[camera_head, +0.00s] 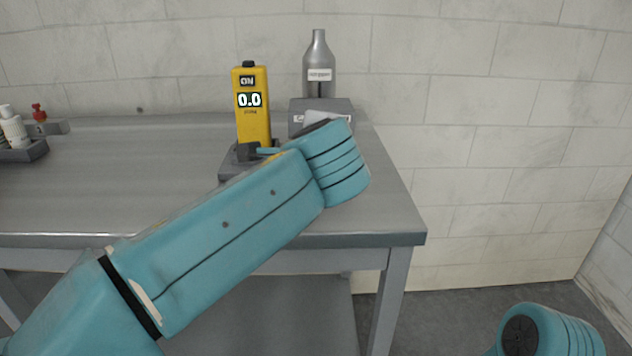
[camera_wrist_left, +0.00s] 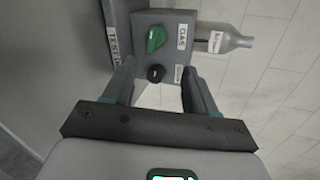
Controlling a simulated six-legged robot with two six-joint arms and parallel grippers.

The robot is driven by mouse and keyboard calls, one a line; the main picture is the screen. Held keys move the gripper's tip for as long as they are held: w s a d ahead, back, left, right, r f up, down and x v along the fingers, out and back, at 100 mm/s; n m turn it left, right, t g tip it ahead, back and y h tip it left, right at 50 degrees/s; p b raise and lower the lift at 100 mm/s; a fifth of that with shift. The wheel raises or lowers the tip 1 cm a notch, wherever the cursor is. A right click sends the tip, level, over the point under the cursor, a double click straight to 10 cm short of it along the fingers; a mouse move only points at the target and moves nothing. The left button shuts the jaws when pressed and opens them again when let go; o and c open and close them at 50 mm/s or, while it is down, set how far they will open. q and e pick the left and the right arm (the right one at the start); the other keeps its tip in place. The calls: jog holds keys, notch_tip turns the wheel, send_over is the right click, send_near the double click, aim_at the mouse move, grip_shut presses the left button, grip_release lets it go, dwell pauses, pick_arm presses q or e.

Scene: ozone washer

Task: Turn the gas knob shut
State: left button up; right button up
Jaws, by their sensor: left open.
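A grey gas box (camera_head: 297,106) stands at the back right of the bench, with a grey bottle (camera_head: 319,65) rising from it. In the left wrist view the box (camera_wrist_left: 176,18) has a GAS label, a green knob (camera_wrist_left: 156,39) beside that label, and a black knob (camera_wrist_left: 155,73) by a smaller label I cannot read. My left gripper (camera_wrist_left: 158,68) is open, its fingers on either side of the black knob's end of the box. I see no grip on either knob. In the head view my left arm hides the knobs and most of this gripper. My right gripper is out of view.
A yellow meter (camera_head: 252,120) reading 0.0 stands on the grey bench (camera_head: 130,165), close left of the gas box. White bottles (camera_head: 13,128) and a small red-topped item (camera_head: 39,113) sit at the far left. The bench's right edge lies just past the box.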

pick_arm(q)
jog(key=s+b, duration=0.4)
jog(key=s, duration=0.6)
jog(key=shift+s+b, duration=0.15)
jog(key=shift+b, duration=0.15)
dwell(0.6)
